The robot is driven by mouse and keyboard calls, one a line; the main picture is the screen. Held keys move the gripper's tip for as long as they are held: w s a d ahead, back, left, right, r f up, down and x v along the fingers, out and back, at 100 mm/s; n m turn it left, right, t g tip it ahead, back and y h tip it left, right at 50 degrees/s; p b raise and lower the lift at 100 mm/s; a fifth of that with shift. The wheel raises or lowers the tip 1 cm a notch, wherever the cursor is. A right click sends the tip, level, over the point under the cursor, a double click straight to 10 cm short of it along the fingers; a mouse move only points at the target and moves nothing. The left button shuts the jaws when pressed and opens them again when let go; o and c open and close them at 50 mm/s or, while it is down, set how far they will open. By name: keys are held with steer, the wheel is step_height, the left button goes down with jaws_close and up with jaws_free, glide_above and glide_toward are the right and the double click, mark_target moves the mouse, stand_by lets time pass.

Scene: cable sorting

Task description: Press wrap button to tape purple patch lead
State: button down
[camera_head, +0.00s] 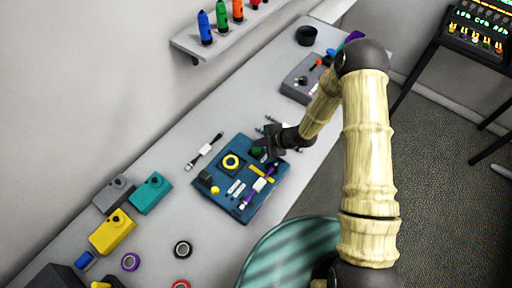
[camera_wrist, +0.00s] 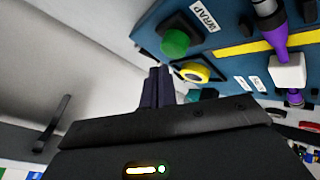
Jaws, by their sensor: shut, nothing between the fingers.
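The green wrap button (camera_wrist: 175,43) sits on a dark square base on the blue board, beside a white label reading WRAP (camera_wrist: 204,15). In the head view the button (camera_head: 256,152) is partly hidden by my gripper (camera_head: 266,150). My gripper (camera_wrist: 159,72) is shut and empty, its fingertips close to the button; a gap shows in the wrist view. I cannot tell how high the fingertips are above the board. The purple patch lead (camera_wrist: 272,30) lies on the board with a white block (camera_wrist: 288,71) around it; it also shows in the head view (camera_head: 248,199).
Yellow (camera_head: 112,232) and teal (camera_head: 151,193) boxes stand farther left. A grey box (camera_head: 300,87) stands behind.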

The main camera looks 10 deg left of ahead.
mark_target(260, 149)
steer(key=shift+f+b, duration=0.45)
steer(key=shift+b, duration=0.1)
steer(key=shift+f+b, duration=0.55)
stand_by(0.8)
steer(key=shift+r+p, duration=0.6)
steer(key=shift+r, duration=0.45)
step_height(260, 149, up, 6)
steer(key=p, duration=0.4)
stand_by(0.9)
